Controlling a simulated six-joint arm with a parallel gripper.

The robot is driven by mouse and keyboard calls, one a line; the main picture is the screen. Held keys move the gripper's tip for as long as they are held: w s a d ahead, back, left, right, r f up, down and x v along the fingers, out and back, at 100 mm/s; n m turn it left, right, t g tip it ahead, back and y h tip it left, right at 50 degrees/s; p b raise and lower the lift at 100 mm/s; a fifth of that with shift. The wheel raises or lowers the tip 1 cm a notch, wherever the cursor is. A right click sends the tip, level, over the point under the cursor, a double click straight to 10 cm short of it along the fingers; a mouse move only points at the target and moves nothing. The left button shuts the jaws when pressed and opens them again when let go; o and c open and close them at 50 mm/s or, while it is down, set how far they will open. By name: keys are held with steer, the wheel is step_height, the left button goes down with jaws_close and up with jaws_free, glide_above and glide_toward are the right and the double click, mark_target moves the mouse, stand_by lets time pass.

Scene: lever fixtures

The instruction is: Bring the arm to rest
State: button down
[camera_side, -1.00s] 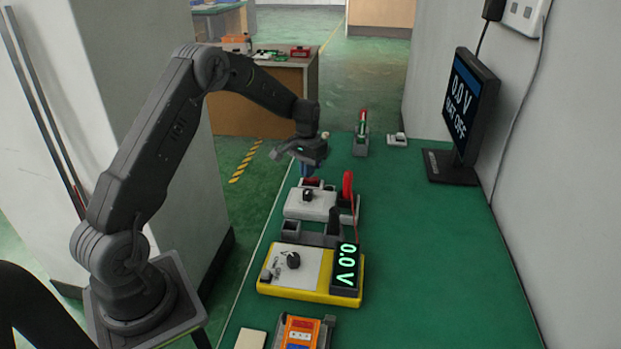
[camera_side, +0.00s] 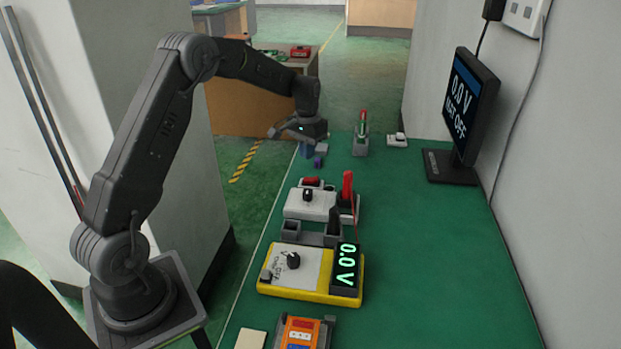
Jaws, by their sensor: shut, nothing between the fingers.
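My gripper (camera_side: 306,152) hangs at the end of my arm over the far left part of the green table (camera_side: 420,260). It points down, is shut and holds nothing. It is apart from the fixtures, beyond the white box with a black knob (camera_side: 318,205). A small purple piece (camera_side: 318,162) shows just beside the fingertips; I cannot tell whether it touches them.
A red handle (camera_side: 347,186) stands upright by the white box. Nearer is a yellow meter (camera_side: 310,293) reading 0.0 V, then an orange device (camera_side: 300,333). A monitor (camera_side: 470,108) stands at the right. A holder (camera_side: 361,143) stands at the back. The table's right side is clear.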

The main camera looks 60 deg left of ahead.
steer(key=s+d+r+m+t, duration=0.2)
steer(key=s+d+r+t, duration=0.1)
steer(key=s+d+r, duration=1.05)
steer(key=s+d+r+t, duration=0.1)
steer(key=s+d, duration=0.3)
steer(key=s, duration=0.3)
steer(key=s+d+m+t, duration=0.1)
steer(key=s+d, duration=0.4)
steer(key=s, duration=0.3)
steer(key=shift+r+t, duration=0.3)
steer(key=shift+r, duration=0.05)
